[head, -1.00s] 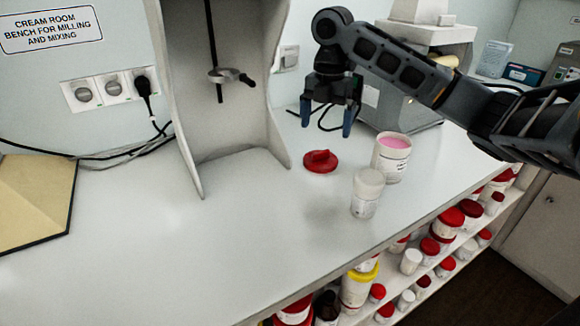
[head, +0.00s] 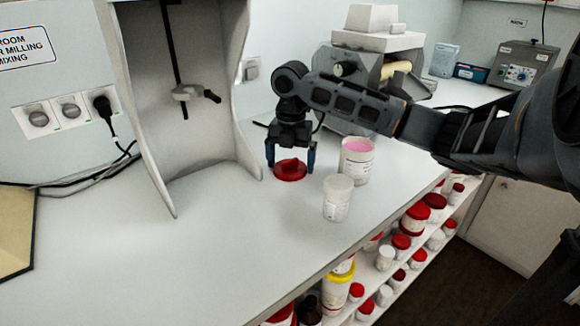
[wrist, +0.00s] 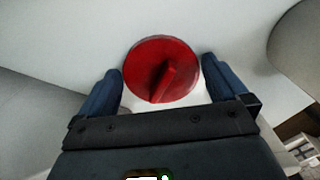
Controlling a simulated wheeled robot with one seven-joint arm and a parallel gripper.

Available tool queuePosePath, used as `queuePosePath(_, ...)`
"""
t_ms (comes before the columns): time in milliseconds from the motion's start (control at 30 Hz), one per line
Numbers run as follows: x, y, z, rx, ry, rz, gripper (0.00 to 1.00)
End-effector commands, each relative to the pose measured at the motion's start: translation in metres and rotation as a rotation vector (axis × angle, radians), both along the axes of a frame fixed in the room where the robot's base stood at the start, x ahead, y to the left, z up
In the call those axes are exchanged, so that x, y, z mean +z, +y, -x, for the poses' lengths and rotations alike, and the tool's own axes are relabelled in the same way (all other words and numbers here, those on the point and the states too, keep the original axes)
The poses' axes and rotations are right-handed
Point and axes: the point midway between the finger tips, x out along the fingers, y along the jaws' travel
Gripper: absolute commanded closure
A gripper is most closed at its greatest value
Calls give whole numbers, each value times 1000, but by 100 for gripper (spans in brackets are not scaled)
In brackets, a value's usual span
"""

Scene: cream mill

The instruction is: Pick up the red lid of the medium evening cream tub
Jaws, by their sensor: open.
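The red lid (head: 290,171) lies flat on the white bench, with its raised grip bar on top. In the wrist view the lid (wrist: 150,65) shows between and slightly beyond my fingertips, with its bar slanting. My gripper (head: 291,162) points down over the lid with one blue finger on either side of it. It is open and empty, and the wrist view shows both fingers (wrist: 163,90) spread apart. I cannot tell whether the fingertips touch the bench. An open tub with pink cream (head: 357,160) stands just right of the lid.
A white mixing stand (head: 190,140) rises to the left of my gripper. Shelves below the bench edge hold several red-lidded tubs (head: 415,218). The bench front left is clear.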

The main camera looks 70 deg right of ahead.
Motion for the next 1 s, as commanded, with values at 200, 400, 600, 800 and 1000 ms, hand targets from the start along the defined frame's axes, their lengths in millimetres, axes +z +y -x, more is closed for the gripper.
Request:
queuePosePath(200, 0, 0, 0, 0, 0, 0, 7)
queuePosePath(400, 0, 0, 0, 0, 0, 1, 26)
queuePosePath(600, 1, 0, 0, -1, 0, 1, 36)
queuePosePath(800, 5, -1, 0, -1, -1, 1, 36)
queuePosePath(1000, 35, 0, -1, 1, -2, 3, 36)
